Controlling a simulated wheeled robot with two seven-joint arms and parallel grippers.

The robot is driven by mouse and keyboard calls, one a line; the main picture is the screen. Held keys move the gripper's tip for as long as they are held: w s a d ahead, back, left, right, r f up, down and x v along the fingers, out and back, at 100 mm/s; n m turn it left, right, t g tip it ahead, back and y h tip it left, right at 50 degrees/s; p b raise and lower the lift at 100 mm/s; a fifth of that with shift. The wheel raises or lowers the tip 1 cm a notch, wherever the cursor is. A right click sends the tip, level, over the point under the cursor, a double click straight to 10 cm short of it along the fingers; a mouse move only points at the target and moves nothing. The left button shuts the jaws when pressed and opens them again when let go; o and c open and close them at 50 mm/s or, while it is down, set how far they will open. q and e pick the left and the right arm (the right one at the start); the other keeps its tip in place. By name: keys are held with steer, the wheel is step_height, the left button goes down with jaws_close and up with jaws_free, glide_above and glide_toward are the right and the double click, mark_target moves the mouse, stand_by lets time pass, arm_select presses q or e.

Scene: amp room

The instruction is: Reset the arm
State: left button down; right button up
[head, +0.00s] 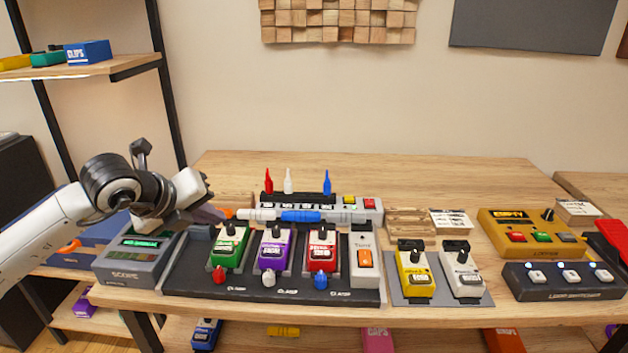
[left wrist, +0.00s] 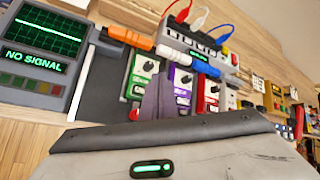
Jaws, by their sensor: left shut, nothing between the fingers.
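My left arm comes in from the left in the head view. Its gripper (head: 212,213) is shut and empty, above the left end of the black pedalboard (head: 190,270), beside the grey scope (head: 138,250). In the left wrist view the closed fingers (left wrist: 158,98) stand in front of the green pedal (left wrist: 140,75) and purple pedal (left wrist: 181,85). Whether the fingertips touch anything is hard to tell. My right gripper is not in view.
Yellow and white pedals (head: 414,274) sit on a grey mat to the right. The table's back (head: 400,170) is clear.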

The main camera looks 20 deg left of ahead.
arm_select(q)
steer(key=s+d+f+n+h, duration=0.1)
steer(key=s+d+f+h, duration=0.2)
steer(key=d, duration=0.5)
steer(key=s+d+h, duration=0.2)
steer(key=d+h, duration=0.4)
steer(key=d, duration=0.2)
steer(key=s+d+f+n+h, duration=0.1)
steer(key=s+d+f+h, duration=0.2)
steer(key=d, duration=0.6)
steer(key=s+a+f+n+t+y, duration=0.1)
steer(key=a+f+n+t+y, duration=0.25)
steer(key=f+n, duration=0.4)
steer(key=s+a+f+n+t+y, duration=0.1)
steer(key=a+f+n+t+y, duration=0.25)
steer(key=n, duration=0.65)
steer(key=s+d+f+n+g+y, duration=0.1)
steer(key=s+f+n+g+y, duration=0.2)
steer(key=s+f, duration=1.3)
step_height(320, 180, down, 2)
steer(key=n+g, duration=0.3)
steer(key=g, duration=0.1)
steer(key=shift+s+d+g, duration=0.15)
steer(key=shift+s+g, duration=0.1)
steer(key=shift+g, duration=0.05)
